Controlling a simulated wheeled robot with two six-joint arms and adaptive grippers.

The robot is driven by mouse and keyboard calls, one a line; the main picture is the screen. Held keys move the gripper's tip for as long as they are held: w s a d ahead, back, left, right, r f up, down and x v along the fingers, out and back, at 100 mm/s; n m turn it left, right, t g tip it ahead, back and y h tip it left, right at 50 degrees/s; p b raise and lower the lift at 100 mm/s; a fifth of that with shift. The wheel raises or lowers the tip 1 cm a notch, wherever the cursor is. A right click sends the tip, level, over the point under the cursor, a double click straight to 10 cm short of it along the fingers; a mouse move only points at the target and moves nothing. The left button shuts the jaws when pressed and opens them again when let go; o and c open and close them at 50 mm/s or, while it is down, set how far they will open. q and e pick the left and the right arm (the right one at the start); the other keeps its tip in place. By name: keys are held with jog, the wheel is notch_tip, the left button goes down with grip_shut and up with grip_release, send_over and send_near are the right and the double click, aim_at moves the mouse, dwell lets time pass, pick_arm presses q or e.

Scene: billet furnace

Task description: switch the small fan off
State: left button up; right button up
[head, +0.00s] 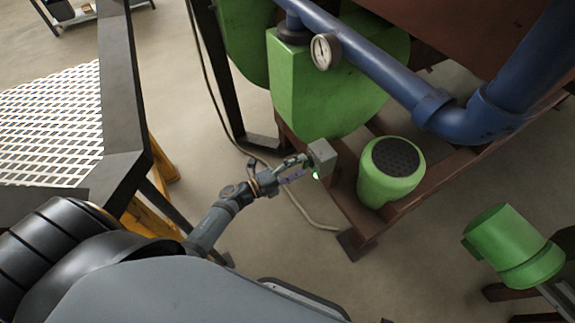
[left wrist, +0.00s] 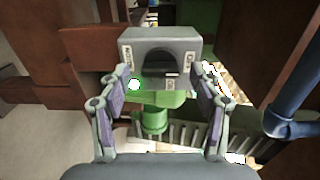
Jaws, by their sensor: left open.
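A small grey switch box (head: 322,156) stands at the frame's edge in the head view. In the left wrist view the switch box (left wrist: 160,45) shows a dark recessed switch, small labels and a lit green lamp (left wrist: 134,85) at its lower left. My left gripper (head: 293,168) is open right in front of the box. Its fingers in the left wrist view (left wrist: 162,92) stand to either side of the box's lower part, with nothing held; contact cannot be told. A green round unit with a dark perforated top (head: 398,160) may be the small fan. My right gripper is not in view.
A big green housing (head: 325,85) and blue pipes (head: 380,75) with a gauge (head: 325,51) rise behind the box on a rust-brown frame (head: 352,222). A cable (head: 298,205) runs along the floor. A grating platform (head: 55,120) stands at left.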

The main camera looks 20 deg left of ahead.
pick_arm(q)
jog(key=v, duration=1.1)
